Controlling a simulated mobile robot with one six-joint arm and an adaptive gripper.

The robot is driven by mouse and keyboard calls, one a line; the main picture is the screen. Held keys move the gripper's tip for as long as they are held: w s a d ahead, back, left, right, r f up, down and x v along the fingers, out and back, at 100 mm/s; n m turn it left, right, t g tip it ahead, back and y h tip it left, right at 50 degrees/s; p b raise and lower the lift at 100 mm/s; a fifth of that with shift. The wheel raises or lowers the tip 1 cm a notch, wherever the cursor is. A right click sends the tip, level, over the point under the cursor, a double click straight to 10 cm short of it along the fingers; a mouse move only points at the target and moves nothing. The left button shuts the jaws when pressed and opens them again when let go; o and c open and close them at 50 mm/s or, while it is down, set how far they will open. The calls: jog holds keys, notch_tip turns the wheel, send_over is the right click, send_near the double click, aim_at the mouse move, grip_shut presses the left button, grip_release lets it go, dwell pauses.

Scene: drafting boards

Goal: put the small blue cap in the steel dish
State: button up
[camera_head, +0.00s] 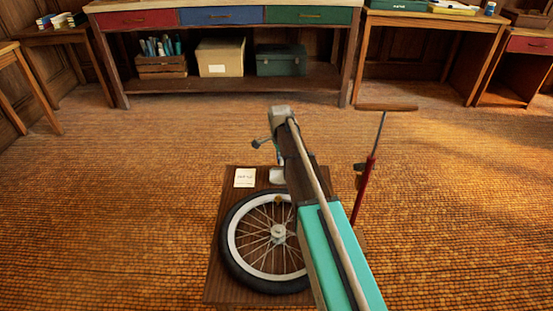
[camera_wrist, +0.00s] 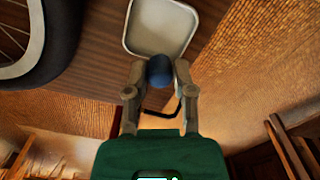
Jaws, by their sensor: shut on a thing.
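The small blue cap (camera_wrist: 159,69) is held between the fingertips of my gripper (camera_wrist: 159,80) in the wrist view. Behind it lies the steel dish (camera_wrist: 150,22), a pale, shallow, rounded square on the wooden board; the cap overlaps its near edge in the picture. How high the cap is above the dish I cannot tell. In the head view the dish (camera_head: 277,175) shows as a pale patch beside my arm, partly hidden. The cap cannot be made out there.
A wheel with a black tyre (camera_head: 236,263) lies on the wooden board (camera_head: 222,296), beside a small white card (camera_head: 244,178). A red floor pump (camera_head: 366,181) stands right of my arm. Benches with drawers (camera_head: 220,16) line the back; woven floor between is clear.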

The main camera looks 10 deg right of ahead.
aim_at(280, 177)
jog(key=shift+f+b, duration=3.05)
jog(key=shift+f, duration=0.3)
jog(key=o, duration=0.8)
jog(key=shift+c, duration=0.2)
jog(key=shift+r, duration=0.1)
notch_tip(280, 177, up, 10)
jog(key=p, duration=1)
jog(key=shift+s, duration=0.1)
